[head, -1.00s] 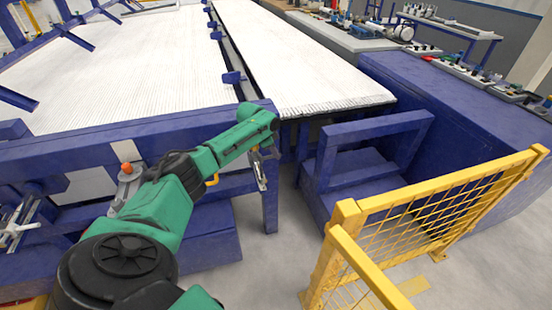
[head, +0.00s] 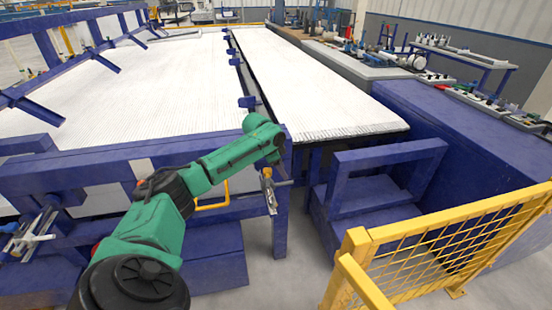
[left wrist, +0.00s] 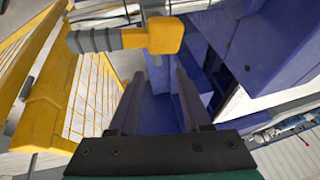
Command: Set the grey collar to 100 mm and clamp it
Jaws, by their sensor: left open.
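My left gripper (left wrist: 162,74) is open in the left wrist view, with its two dark fingers apart and nothing between them. Just past the fingertips is a yellow-orange block (left wrist: 152,38) with a grey cylindrical piece (left wrist: 92,40) on its left. I cannot tell whether this grey piece is the collar. In the head view, my green left arm ends above a small grey and yellow fitting (head: 268,188) in front of the blue frame's right post. The collar, its clamp and any scale are too small to make out there. My right gripper is out of view.
A yellow mesh fence (head: 440,248) stands at the lower right. The blue frame (head: 120,165) borders the white pipe bed (head: 130,90). A second blue stand (head: 385,160) is to the right, with open floor between. A fitting with a pale handle (head: 35,238) is at far left.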

